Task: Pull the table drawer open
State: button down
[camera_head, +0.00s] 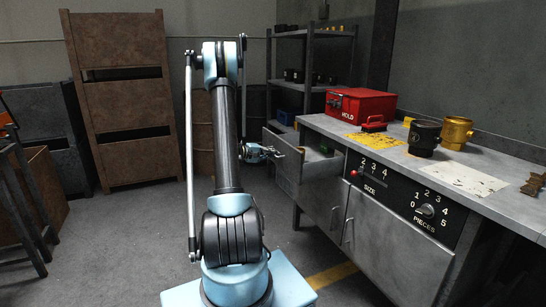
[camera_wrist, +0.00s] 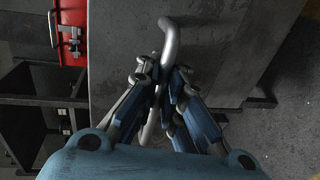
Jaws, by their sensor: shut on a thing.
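The table drawer (camera_head: 322,168) stands partly out from the left end of the grey metal workbench (camera_head: 410,160), and its open top shows. My gripper (camera_head: 277,153) is at the front of the drawer. In the wrist view, the drawer's bent silver handle (camera_wrist: 170,45) runs between the fingers of my gripper (camera_wrist: 163,84). The fingers are shut on the handle, one on each side. The drawer's inside is mostly hidden in the wrist view.
A red box (camera_head: 360,104), a dark cup (camera_head: 424,138) and a yellow cup (camera_head: 456,132) stand on the bench. Cabinet doors (camera_head: 376,240) with handles are below. A dark shelf rack (camera_head: 307,75) stands behind. Grey floor (camera_head: 130,240) is clear to the left of my arm.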

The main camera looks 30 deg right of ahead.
jog(key=c, duration=1.7)
grip_release()
jog(key=v, duration=1.2)
jog(key=s+a+r+t+y, duration=0.1)
jog(key=s+a+r+y, duration=0.25)
jog(key=s+a, duration=0.35)
jog(key=s+a+r+t+y, duration=0.1)
jog(key=s+a+r+y, duration=0.25)
jog(key=s, duration=0.55)
jog(key=s+a+f+y, duration=0.4)
jog(key=s+a, duration=0.6)
jog(key=s, duration=0.1)
jog(key=s+a+f+n+t+y, duration=0.1)
jog(key=s+a+f+y, duration=0.3)
jog(key=s+a, duration=0.6)
jog(key=shift+s+f+y, duration=0.3)
jog(key=shift+s, duration=0.25)
